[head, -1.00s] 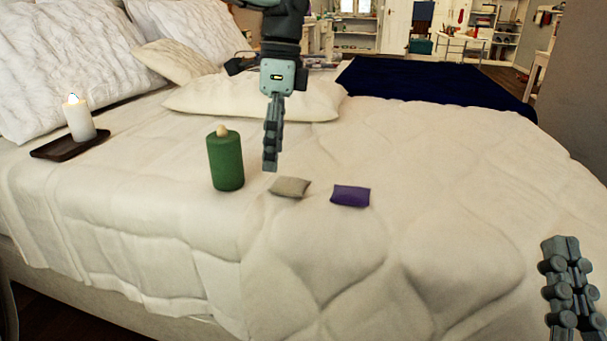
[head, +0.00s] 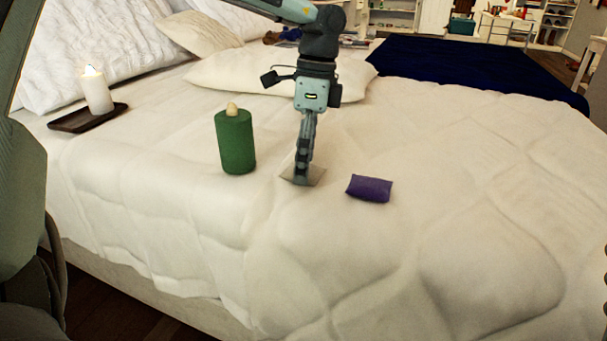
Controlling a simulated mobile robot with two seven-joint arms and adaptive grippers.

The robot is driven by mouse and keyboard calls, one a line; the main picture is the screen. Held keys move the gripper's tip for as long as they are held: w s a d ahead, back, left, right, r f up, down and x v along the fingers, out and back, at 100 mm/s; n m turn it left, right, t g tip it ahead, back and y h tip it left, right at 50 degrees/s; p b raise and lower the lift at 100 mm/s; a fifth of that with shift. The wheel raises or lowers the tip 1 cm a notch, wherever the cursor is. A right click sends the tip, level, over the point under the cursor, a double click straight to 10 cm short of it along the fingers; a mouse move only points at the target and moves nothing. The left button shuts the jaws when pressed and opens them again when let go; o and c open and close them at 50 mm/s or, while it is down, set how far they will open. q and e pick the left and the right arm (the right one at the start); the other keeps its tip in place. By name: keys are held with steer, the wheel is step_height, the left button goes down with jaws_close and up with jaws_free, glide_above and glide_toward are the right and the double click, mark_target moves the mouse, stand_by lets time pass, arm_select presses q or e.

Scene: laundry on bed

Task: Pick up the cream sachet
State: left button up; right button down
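The cream sachet (head: 316,173) lies on the bed's quilt, between the green candle and the purple sachet. My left gripper (head: 302,178) points straight down over it, with its fingertips at the sachet and hiding its middle. The fingers are seen edge-on, one behind the other, so I cannot tell whether they are open or shut on it. The sachet's edges show on both sides of the fingers. My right gripper is out of the picture, apart from perhaps a dark sliver at the right edge.
A green candle (head: 235,143) stands just left of the gripper. A purple sachet (head: 369,188) lies to the right. A lit white candle (head: 97,92) stands on a dark tray (head: 70,121) at the far left. Pillows (head: 240,75) lie behind. The right front quilt is clear.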

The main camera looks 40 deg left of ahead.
arm_select(q)
steer(key=shift+f, duration=0.1)
steer(key=c, duration=1)
